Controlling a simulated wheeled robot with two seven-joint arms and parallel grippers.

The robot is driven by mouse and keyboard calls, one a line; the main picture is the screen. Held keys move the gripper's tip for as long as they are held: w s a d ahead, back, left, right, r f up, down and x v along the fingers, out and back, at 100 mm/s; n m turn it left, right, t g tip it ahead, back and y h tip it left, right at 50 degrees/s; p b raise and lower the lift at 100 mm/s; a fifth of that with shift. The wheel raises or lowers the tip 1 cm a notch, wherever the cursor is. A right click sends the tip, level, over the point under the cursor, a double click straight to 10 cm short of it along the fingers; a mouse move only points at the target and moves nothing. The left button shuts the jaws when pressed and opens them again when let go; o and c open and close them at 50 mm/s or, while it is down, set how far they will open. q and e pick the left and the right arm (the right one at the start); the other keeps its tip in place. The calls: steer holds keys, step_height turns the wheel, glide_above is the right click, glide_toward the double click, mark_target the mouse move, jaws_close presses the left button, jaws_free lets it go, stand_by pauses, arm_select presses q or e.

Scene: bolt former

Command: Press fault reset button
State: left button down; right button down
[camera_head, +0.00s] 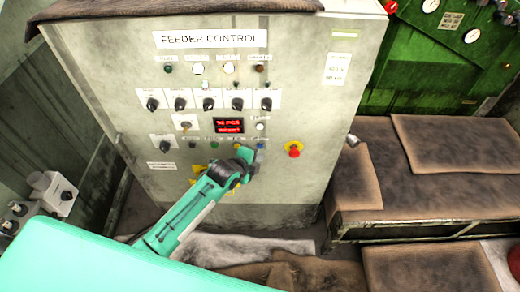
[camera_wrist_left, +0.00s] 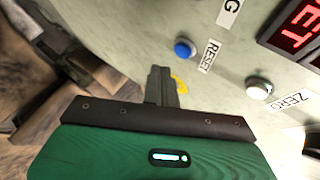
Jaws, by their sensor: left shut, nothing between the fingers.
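The control cabinet (camera_head: 115,75), labelled FEEDER CONTROL, faces me in the head view. A small blue button (camera_head: 261,146) sits on its panel, right of and below the red display. It also shows in the left wrist view (camera_wrist_left: 184,48), beside a label (camera_wrist_left: 209,55) reading RESET. My left gripper (camera_head: 256,158) is just below the blue button in the head view. In the left wrist view its shut, empty fingers (camera_wrist_left: 160,72) end short of the blue button, apart from it in the picture. Whether the tips touch the panel I cannot tell. My right gripper is not in view.
A white button (camera_wrist_left: 258,88) labelled ZERO is close to the blue one. The red display (camera_head: 229,125) is to the left. Several black knobs line the panel above. A low bench (camera_head: 358,205) stands right of the cabinet.

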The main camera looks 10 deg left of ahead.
arm_select(q)
steer(key=shift+w+a, duration=0.2)
steer(key=shift+w, duration=0.4)
stand_by(1.6)
steer(key=shift+w+a, duration=0.1)
steer(key=shift+w, duration=0.3)
steer(key=shift+w+a+r, duration=0.1)
steer(key=shift+w, duration=0.3)
stand_by(0.8)
steer(key=shift+s, duration=0.1)
steer(key=shift+s+d+p, duration=0.2)
steer(key=shift+s+p, duration=0.35)
steer(key=shift+s, duration=0.15)
steer(key=shift+s, duration=0.1)
